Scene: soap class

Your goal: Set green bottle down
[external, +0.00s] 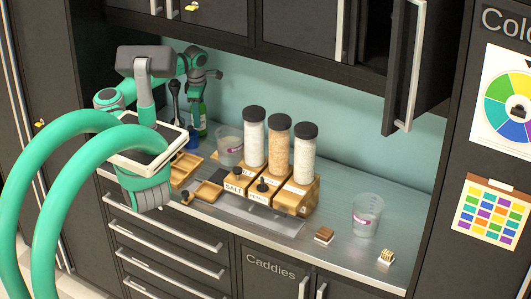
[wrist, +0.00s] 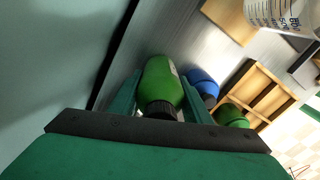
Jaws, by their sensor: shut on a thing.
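The green bottle (external: 200,118) with a dark cap is upright at the back left of the counter, by the back wall, in the external view. My gripper (external: 205,80) is at its upper part. In the wrist view the green bottle (wrist: 162,80) sits between the two green fingers of my gripper (wrist: 160,98), which is shut on it, its black cap toward the camera. I cannot tell whether its base touches the counter (external: 340,250).
A blue item (wrist: 203,84) and another green round item (wrist: 231,115) stand close beside the bottle in the wrist view. A wooden tray (wrist: 262,93) lies beyond. Tall jars (external: 278,150) in a wooden rack and a clear beaker (external: 367,214) stand to the right.

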